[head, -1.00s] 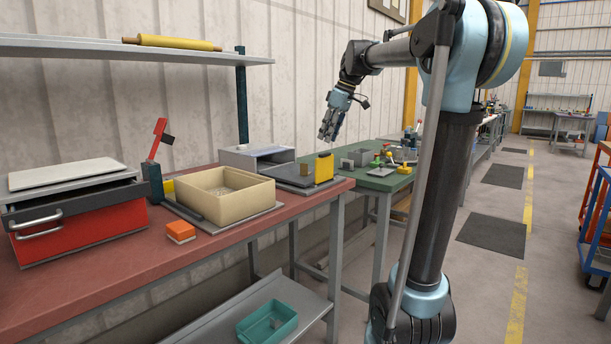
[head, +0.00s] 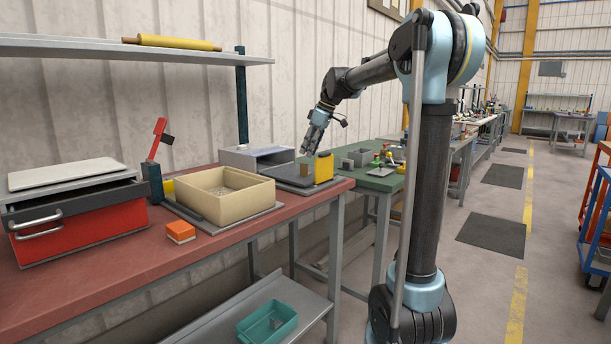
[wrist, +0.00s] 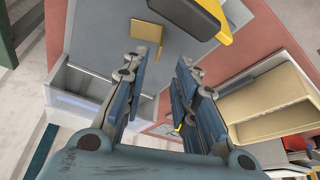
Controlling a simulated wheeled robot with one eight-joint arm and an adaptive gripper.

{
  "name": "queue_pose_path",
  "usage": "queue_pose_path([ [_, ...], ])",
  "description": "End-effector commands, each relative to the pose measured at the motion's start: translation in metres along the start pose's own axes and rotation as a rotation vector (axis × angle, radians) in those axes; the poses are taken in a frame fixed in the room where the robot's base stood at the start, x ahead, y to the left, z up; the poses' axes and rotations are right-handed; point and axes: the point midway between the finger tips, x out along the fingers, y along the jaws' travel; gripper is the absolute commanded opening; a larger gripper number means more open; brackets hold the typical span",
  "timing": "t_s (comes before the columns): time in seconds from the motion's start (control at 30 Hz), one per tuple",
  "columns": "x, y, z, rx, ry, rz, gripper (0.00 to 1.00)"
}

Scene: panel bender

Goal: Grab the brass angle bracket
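The brass angle bracket (head: 304,170) stands on a flat dark grey plate (head: 283,176) near the right end of the red bench. In the wrist view the bracket (wrist: 146,31) lies beyond my fingertips, a little left of the gap between them. My gripper (head: 307,151) hangs from the arm just above the bracket and apart from it in the head view. In the wrist view my gripper (wrist: 163,62) has its fingers spread with nothing between them.
A yellow-and-black item (head: 324,168) stands close beside the bracket. A grey open box (head: 256,157) is behind the plate, and a beige bin (head: 228,210) is left of it. An orange block (head: 181,232) and red drawer unit (head: 80,231) are further left. A green table (head: 381,182) adjoins right.

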Motion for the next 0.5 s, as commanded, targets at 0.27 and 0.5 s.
queue_pose_path([
  [0.27,0.022,0.0,0.0,0.0,0.0,0.0,0.27],
  [0.5,0.049,0.004,0.003,0.0,0.0,0.0,0.27],
])
